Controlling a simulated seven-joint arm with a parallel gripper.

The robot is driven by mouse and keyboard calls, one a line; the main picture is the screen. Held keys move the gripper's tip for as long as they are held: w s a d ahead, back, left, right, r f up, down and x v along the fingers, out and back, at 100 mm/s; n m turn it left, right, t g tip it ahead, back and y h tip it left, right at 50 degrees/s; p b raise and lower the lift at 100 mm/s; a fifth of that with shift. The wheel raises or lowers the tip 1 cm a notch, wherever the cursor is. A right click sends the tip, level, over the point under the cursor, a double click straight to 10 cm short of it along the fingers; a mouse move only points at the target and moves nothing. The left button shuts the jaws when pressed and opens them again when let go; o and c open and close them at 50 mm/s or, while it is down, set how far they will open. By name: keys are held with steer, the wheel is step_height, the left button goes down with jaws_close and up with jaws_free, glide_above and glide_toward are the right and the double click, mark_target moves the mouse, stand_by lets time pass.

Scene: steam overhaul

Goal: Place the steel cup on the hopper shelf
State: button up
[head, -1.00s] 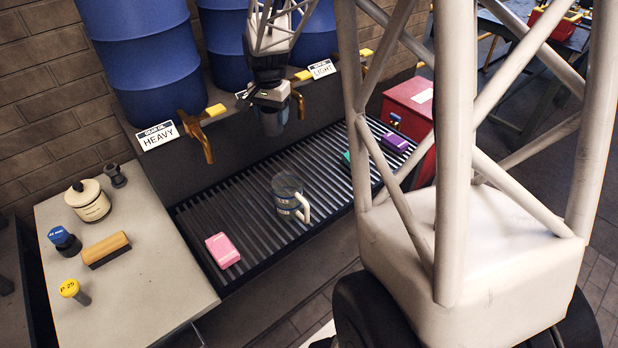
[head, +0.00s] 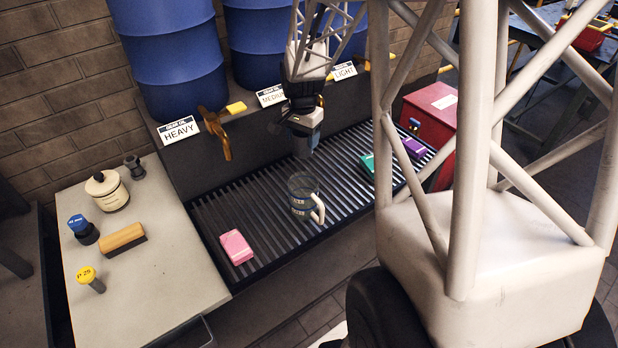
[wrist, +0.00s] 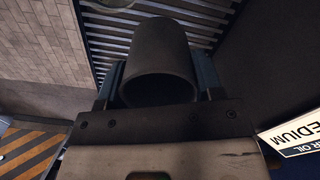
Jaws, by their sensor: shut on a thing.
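My gripper (wrist: 160,85) is shut on a dark grey cylindrical cup, which looks like the steel cup (wrist: 162,50). In the wrist view its round open mouth faces the camera, with a finger on each side. In the head view my gripper (head: 303,128) holds the cup (head: 304,146) above the slatted drip grate, behind a jug with a white handle (head: 304,196). The cup seems clear of the grate. I cannot make out which surface is the hopper shelf.
A pink block (head: 236,246), a green block (head: 367,166) and a purple block (head: 413,147) lie on the grate (head: 270,222). Behind are blue drums (head: 168,50) with taps (head: 218,135). A bench (head: 150,265) with small items stands left, a red box (head: 430,110) right.

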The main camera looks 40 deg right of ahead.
mark_target(303, 147)
step_height(303, 147, down, 12)
steer(key=shift+f, duration=0.1)
stand_by(0.5)
steer(key=shift+f, duration=1.9)
steer(key=shift+f, duration=0.1)
steer(key=o, duration=0.9)
steer(key=shift+o, duration=0.2)
steer(key=shift+r, duration=6.1)
